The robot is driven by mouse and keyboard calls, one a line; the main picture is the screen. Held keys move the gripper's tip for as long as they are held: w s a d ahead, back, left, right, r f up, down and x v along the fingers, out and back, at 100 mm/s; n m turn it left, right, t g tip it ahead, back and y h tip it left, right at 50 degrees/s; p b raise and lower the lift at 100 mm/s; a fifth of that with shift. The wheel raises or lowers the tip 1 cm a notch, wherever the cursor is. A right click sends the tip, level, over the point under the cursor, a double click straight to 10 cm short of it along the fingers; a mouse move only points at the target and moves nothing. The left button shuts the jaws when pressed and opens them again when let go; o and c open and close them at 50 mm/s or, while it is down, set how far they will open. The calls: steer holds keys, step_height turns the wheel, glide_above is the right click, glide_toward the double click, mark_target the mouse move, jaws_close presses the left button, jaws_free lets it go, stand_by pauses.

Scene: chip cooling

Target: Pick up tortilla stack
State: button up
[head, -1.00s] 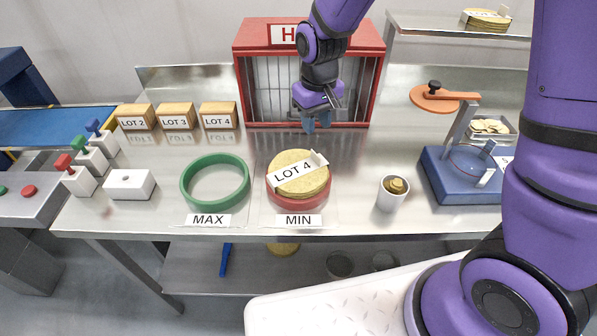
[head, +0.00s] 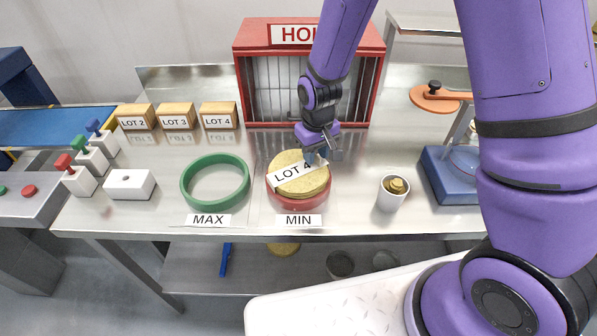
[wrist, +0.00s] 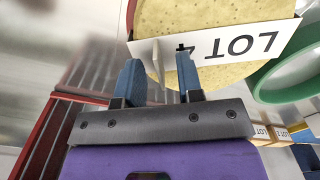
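The tortilla stack (head: 291,184) is a round yellow pile with a white "LOT 4" label (head: 290,176) across its top. It sits in the red ring above the "MIN" sign in the head view. In the wrist view the tortilla stack (wrist: 210,14) fills the top centre, with the label (wrist: 230,48) upside down and its upright tab near my fingers. My gripper (wrist: 158,68) has its two blue fingers apart, with part of the tab (wrist: 150,55) showing between them. In the head view my gripper (head: 318,158) is over the stack's back right edge. I cannot tell whether the fingers touch the tab.
A green ring (head: 215,204) above the "MAX" sign stands empty to the left. A white cup (head: 391,197) stands to the right, then a blue press (head: 448,180). Behind is a red barred cabinet (head: 270,85). Yellow lot blocks (head: 176,114) stand back left.

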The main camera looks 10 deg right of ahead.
steer(key=shift+f, duration=0.3)
steer(key=shift+c, duration=0.2)
jaws_close()
steer(key=shift+r, duration=0.1)
